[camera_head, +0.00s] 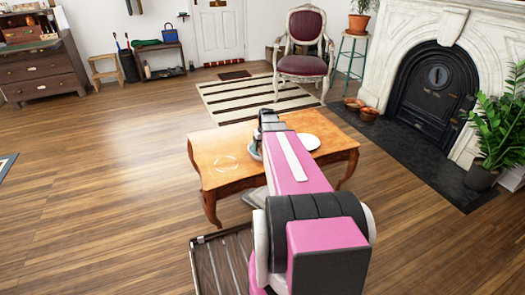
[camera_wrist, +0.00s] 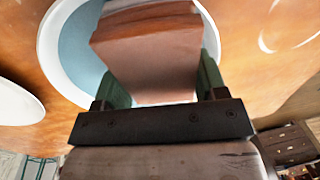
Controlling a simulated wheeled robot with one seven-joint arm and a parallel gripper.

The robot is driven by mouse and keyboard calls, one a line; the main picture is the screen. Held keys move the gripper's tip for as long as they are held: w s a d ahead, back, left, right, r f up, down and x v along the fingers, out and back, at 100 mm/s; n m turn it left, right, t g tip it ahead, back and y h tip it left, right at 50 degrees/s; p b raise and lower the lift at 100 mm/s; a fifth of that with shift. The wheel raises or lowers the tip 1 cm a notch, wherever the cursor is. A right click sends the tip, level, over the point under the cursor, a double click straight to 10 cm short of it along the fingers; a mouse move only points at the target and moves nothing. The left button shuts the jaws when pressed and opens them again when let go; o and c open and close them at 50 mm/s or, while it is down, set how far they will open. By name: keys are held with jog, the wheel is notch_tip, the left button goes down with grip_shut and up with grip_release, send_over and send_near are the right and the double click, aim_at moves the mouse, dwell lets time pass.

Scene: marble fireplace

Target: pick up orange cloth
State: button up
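My gripper (camera_wrist: 160,85) is over the wooden table, above a blue bowl or plate with a white rim (camera_wrist: 57,55). Its two green fingers stand on either side of a reddish-brown, block-shaped thing (camera_wrist: 150,60) with a streaked or layered far edge. The fingers look pressed to its sides. It may be the orange cloth folded up, but I cannot tell for sure. In the head view my pink arm hides most of the gripper and what it holds. The blue dish shows only as a sliver beside it (camera_head: 254,153). No other orange cloth shows.
The wooden table (camera_head: 215,178) also bears a white plate (camera_head: 308,142) and a faint clear ring or dish (camera_head: 228,163). A purple armchair (camera_head: 303,50) stands behind, past a striped rug (camera_head: 225,100). The floor to the left is open.

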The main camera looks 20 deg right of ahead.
aim_at(261, 145)
jog(key=shift+r, duration=0.15)
jog(key=shift+c, duration=0.2)
notch_tip(261, 145, up, 4)
jog(key=shift+f, duration=0.1)
jog(key=s+a+r, duration=0.2)
jog(key=a, duration=0.1)
jog(key=s+a+r, duration=0.2)
jog(key=a+r, duration=0.1)
jog(key=s+a+r, duration=0.2)
jog(key=a, duration=0.2)
jog(key=shift+s+r, duration=0.15)
jog(key=shift+r, duration=0.05)
jog(key=shift+d, duration=0.1)
